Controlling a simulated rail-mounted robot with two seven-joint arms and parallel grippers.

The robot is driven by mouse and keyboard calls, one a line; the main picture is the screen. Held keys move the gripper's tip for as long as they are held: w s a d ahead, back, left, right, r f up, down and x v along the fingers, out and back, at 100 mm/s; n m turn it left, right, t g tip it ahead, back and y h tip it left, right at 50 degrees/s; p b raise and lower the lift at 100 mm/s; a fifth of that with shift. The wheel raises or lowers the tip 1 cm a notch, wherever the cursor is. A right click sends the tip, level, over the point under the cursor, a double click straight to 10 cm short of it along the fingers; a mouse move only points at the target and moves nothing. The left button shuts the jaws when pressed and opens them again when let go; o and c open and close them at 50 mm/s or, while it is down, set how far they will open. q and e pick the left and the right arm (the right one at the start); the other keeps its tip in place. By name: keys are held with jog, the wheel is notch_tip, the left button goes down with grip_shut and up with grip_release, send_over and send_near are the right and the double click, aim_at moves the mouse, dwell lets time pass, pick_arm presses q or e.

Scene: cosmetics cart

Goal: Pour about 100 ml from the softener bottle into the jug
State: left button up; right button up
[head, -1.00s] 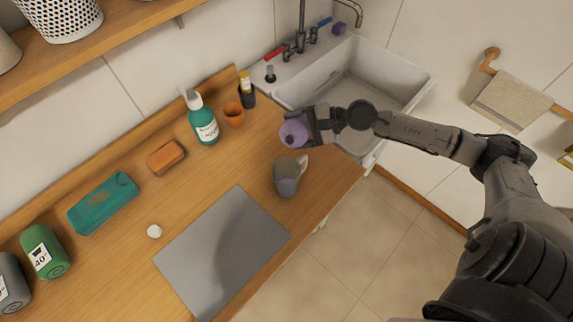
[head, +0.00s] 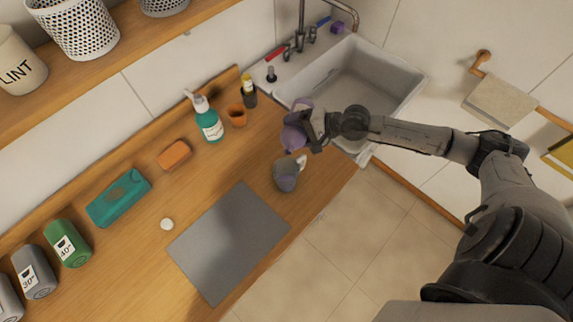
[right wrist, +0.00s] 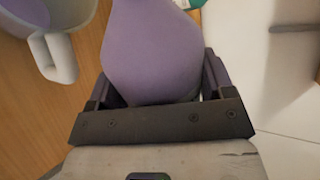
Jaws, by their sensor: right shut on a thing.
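The purple softener bottle (head: 293,138) is held above the counter, close to the sink's near corner. My right gripper (head: 314,128) is shut around its body; the bottle (right wrist: 155,50) also fills the middle of the right wrist view between the fingers. The bottle looks tilted in the head view; its mouth is not clear, and I see no stream. The grey jug (head: 285,177) with a pale handle stands on the counter just below the bottle in the picture. The jug (right wrist: 38,15) also shows at the upper left of the right wrist view. My left gripper is not in view.
A grey mat (head: 230,245) lies left of the jug, with a small white cap (head: 167,224) beside it. A teal pump bottle (head: 208,122), orange cup (head: 236,114) and orange block (head: 174,155) stand along the back. The sink (head: 350,85) lies behind my right gripper.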

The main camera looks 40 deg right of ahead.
jog(key=shift+r, duration=0.1)
jog(key=shift+a+p, duration=0.1)
jog(key=shift+p, duration=0.45)
jog(key=shift+r+n+h+p, duration=0.4)
jog(key=shift+n+p, duration=0.1)
jog(key=shift+p, duration=0.4)
jog(key=shift+f, duration=0.1)
jog(key=shift+s, duration=0.1)
jog(key=shift+r+t+p, duration=0.2)
jog(key=shift+t+p, duration=0.1)
jog(key=shift+p, duration=0.2)
jog(key=shift+n, duration=0.3)
dwell(0.5)
jog(key=shift+p, duration=0.35)
dwell(0.4)
jog(key=shift+h, duration=0.3)
